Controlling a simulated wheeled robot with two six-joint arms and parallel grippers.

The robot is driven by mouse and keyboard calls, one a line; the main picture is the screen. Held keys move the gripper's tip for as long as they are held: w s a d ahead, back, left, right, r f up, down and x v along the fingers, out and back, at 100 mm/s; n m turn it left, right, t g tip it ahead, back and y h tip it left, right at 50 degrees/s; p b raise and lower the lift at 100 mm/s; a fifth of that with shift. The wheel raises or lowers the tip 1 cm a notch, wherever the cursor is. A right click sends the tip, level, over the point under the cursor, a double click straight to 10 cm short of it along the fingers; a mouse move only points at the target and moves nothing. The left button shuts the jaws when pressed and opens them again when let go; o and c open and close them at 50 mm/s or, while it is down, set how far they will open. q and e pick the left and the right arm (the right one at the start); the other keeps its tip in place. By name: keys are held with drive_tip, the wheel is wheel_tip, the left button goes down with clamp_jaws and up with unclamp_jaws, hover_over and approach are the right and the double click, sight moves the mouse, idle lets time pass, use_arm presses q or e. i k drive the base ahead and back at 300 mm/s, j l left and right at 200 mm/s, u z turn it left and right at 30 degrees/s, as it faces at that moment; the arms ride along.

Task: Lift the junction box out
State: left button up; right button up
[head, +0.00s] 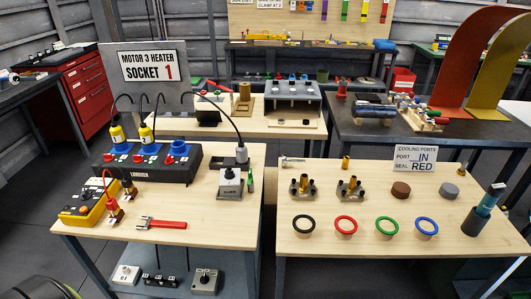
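No object is clearly labelled as a junction box. On the shelf below that bench are a small white box (126,274), a dark block with several posts (160,280) and a grey box with a dark knob (205,281). I cannot tell which of these is the junction box. Neither of my grippers shows in the head view.
On the left bench (200,208) are a black socket unit (150,170), yellow tester (88,203), red-handled tool (162,223) and hanging cables. The right bench (330,258) holds coloured rings, fittings and a dark cup (474,222). A gap separates the benches.

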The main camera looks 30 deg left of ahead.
sight(229, 187)
drive_tip(key=u, duration=1.2)
